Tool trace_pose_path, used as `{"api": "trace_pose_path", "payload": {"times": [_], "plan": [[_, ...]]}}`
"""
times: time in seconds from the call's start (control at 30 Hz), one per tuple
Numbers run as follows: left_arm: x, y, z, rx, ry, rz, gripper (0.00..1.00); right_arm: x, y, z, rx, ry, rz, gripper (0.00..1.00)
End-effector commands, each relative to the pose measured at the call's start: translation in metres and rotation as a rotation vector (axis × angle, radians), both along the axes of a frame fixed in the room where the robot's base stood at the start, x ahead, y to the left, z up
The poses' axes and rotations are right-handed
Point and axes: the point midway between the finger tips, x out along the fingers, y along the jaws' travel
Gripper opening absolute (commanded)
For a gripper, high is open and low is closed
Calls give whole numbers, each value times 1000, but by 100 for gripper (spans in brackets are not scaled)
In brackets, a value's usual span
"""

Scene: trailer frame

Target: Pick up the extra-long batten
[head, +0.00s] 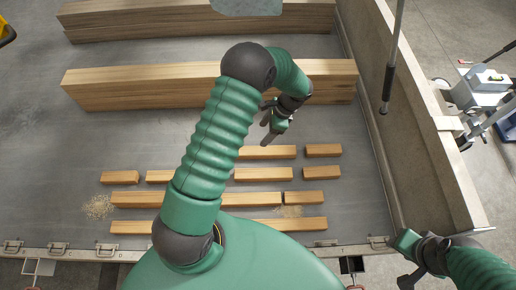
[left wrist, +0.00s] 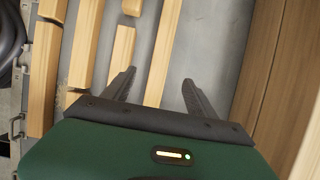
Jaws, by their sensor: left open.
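Several battens lie in rows on the trailer bed. In the head view the nearest row (head: 270,225) and the row behind it (head: 140,199) look longest, but my arm hides their middles, so I cannot tell which batten is the extra-long one.
Thick beams (head: 140,90) lie behind the battens, with another stack (head: 150,20) further back. The side wall (head: 420,130) runs along the right, beside a dark pole (head: 389,85). Shorter battens (head: 323,150) lie nearby. Bare bed (head: 350,185) shows right of the battens.

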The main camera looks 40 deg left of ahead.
Motion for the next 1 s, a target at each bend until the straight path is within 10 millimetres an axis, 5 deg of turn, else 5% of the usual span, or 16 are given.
{"api": "trace_pose_path", "payload": {"times": [0.43, 1.0], "plan": [[-25, 29, -91, -1, 5, 2, 66, 0, 0, 9, 0, 0, 0, 36], [-37, 53, -156, -1, -2, 2, 66, 0, 0, 22, 0, 0, 0, 36]]}}
